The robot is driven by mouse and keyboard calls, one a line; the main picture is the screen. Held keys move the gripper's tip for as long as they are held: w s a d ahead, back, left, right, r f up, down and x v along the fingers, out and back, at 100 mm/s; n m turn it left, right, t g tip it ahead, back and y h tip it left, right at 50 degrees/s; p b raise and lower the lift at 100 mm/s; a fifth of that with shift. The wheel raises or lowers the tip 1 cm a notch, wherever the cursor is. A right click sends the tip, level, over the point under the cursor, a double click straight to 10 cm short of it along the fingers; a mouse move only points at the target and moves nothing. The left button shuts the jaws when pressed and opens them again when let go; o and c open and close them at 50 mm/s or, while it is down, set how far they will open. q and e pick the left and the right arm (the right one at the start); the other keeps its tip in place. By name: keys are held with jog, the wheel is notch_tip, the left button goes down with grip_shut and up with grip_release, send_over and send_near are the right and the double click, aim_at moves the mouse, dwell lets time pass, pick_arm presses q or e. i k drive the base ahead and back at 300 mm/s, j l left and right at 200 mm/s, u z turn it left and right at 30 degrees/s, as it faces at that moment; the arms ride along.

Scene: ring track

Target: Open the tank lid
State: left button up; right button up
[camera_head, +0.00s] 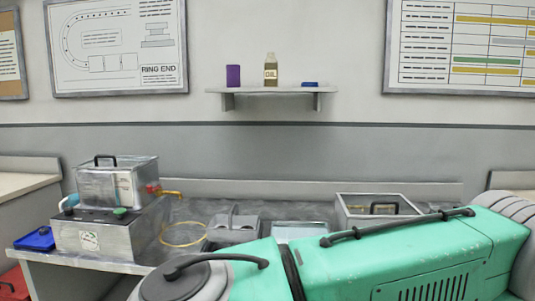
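A grey metal tank (98,188) sits on top of a metal base unit (125,235) at the left of the bench. Its flat lid (130,163) lies on top and looks shut, with a black handle (105,159) standing up from it. A brass tap (170,193) with a red part sticks out of the tank's right side. A light blue piece (71,202) is at its left side. Neither of my grippers is in view, so their places relative to the lid do not show.
A blue tray (36,239) lies left of the base unit. A yellow ring (183,245), a grey holder (234,229) and an open metal box (344,218) stand to the right. A wall shelf (270,90) holds an oil bottle (270,74). The bench's front right is hidden.

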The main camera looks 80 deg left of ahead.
aim_at(150, 158)
jog(key=u, duration=3.6)
